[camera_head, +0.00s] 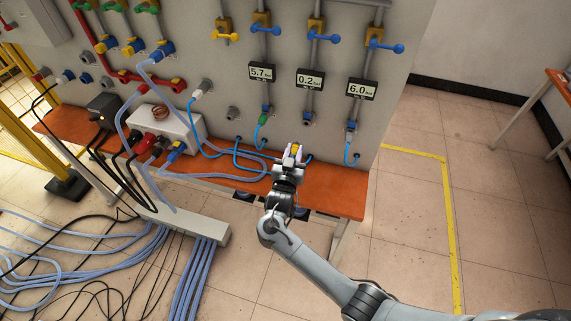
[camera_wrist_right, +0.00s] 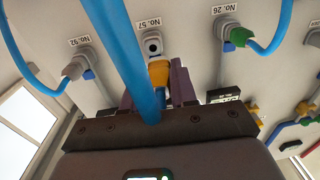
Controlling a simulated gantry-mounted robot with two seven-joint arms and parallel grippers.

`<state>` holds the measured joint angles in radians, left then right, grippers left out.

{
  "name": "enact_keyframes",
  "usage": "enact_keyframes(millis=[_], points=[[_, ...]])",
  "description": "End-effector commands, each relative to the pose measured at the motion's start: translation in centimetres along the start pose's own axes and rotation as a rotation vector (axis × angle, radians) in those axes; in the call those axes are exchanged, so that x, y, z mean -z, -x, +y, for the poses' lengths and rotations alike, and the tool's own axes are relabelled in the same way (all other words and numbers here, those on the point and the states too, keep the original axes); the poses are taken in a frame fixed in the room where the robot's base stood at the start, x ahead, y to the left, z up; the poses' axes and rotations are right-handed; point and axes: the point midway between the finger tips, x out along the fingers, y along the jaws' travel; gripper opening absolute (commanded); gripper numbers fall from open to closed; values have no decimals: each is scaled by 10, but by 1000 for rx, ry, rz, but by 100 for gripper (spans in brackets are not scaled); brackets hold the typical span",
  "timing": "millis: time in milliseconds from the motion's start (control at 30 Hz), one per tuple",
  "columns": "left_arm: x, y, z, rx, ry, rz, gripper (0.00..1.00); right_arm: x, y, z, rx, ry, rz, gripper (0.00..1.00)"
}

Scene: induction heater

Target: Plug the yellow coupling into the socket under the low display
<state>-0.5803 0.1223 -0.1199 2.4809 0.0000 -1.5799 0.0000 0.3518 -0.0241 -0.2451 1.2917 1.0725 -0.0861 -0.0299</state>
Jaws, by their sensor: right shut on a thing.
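My right gripper (camera_head: 292,152) is shut on the yellow coupling (camera_head: 296,147), in front of the panel and over the orange shelf. In the right wrist view, the coupling (camera_wrist_right: 159,73) sits between purple fingers, with a thick blue hose crossing in front. The low display (camera_head: 310,79) reads 0.2, between displays of 5.7 and 6.0. Its socket (camera_head: 307,117) is empty and lies above the coupling in the head view. In the wrist view, the socket (camera_wrist_right: 153,45), labelled No. 57, is just beyond the coupling's tip, its dark opening visible. My left gripper is out of view.
A green coupling (camera_head: 262,119) is plugged in left of the socket and a grey coupling (camera_head: 350,127) right of it, both with blue hoses. The orange shelf (camera_head: 340,190) runs below. A white box (camera_head: 182,122) with cables stands at left. The floor at right is open.

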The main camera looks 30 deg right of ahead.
Motion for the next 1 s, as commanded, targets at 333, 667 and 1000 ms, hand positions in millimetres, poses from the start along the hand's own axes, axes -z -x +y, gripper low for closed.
enact_keyframes(millis=[333, 667, 1000], points=[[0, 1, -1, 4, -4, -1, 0, 12, -13, 7, -63, 0, 0, 0], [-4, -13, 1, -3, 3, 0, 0, 12, -37, 8, -63, 0, 1, 0], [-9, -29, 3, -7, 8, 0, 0, 11, -62, 10, -63, 0, 1, 0]])
